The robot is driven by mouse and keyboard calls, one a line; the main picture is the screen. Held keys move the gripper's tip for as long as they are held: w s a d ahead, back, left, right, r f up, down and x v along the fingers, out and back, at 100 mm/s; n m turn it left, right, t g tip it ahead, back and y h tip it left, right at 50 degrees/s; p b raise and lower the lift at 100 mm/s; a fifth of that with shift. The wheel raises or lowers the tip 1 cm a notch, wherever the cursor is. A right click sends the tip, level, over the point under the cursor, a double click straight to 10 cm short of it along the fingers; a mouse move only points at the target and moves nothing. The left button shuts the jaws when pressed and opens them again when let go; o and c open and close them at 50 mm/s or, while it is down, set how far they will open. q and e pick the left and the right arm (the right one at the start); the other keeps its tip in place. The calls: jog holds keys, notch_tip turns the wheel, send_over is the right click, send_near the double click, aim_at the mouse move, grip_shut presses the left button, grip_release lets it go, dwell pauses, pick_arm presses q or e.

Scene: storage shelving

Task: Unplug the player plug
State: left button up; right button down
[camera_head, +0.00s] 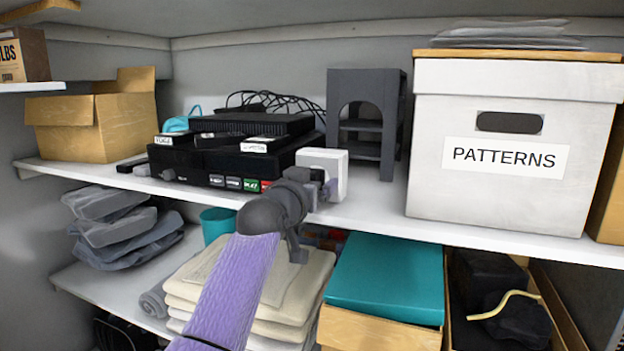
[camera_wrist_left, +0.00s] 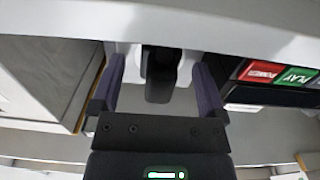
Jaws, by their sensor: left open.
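A black plug (camera_wrist_left: 160,75) sits in a white socket block (camera_wrist_left: 183,68), which stands on the upper shelf in the head view (camera_head: 338,172). My left gripper (camera_head: 318,188) is at the front of the block. In the left wrist view the open gripper (camera_wrist_left: 158,68) has one purple finger on each side of the plug, with gaps visible between fingers and plug. In the head view the gripper hides the plug. A black player stack (camera_head: 250,165) with red and green labels stands left of the block. My right gripper is not in view.
A dark grey arched stand (camera_head: 390,130) is behind the block. A white PATTERNS box (camera_head: 440,180) is to the right. Loose black cables (camera_head: 290,103) lie behind the stack. Folded cloths (camera_head: 300,300) and a teal-lidded box (camera_head: 388,280) lie below the shelf edge.

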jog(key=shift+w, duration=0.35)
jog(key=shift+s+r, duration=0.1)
pick_arm(q)
jog(key=shift+p, duration=0.35)
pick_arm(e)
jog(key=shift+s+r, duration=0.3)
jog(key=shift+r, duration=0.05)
pick_arm(q)
jog(key=c, duration=0.6)
grip_shut()
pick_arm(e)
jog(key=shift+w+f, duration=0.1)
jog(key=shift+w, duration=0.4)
